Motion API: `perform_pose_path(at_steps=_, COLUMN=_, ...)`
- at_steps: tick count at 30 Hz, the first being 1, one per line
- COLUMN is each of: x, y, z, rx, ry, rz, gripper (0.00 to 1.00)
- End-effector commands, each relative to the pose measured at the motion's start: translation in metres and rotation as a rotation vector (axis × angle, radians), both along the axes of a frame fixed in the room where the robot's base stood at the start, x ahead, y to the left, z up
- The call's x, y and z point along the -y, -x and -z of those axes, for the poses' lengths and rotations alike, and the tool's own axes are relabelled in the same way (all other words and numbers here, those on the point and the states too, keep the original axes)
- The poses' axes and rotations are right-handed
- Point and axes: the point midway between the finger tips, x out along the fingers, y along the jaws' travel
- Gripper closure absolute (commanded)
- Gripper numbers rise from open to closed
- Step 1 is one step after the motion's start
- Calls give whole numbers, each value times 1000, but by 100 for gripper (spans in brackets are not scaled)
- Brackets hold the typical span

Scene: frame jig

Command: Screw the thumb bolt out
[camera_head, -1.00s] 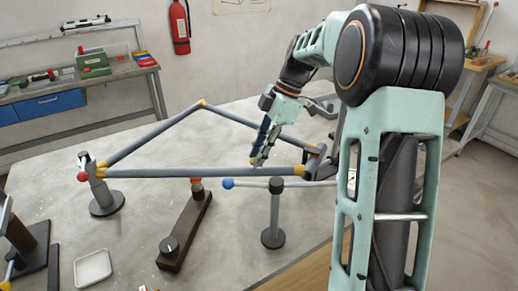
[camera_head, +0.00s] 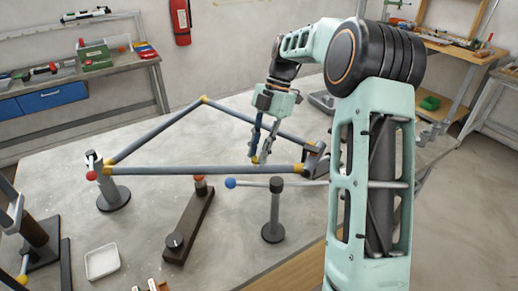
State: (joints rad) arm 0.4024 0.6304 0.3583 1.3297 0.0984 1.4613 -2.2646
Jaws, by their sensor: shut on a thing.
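My gripper (camera_head: 260,158) points down just behind the front tube of the bicycle-like frame (camera_head: 200,171), near its right end. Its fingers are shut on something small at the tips. A bit of yellow shows there; I take it for the thumb bolt, but the fingers and tube mostly hide it. I cannot tell how far it is screwed in. The grey-blue frame has yellow joints and spans from a left stand (camera_head: 113,197) with a red knob (camera_head: 91,175) to a dark clamp (camera_head: 318,160) at right.
A white tray (camera_head: 102,262) is at front left. The table behind the frame is mostly clear.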

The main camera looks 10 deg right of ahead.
Motion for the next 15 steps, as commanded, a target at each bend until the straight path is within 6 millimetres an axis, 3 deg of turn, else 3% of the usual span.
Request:
perform_pose_path(at_steps=9, x=1, y=2, z=3, rx=-7, ry=3, rz=-1, gripper=100)
perform_pose_path(at_steps=10, x=1, y=2, z=3, rx=-7, ry=3, rz=-1, gripper=79)
perform_pose_path(at_steps=15, x=1, y=1, z=2, rx=-5, ry=2, rz=0, gripper=62)
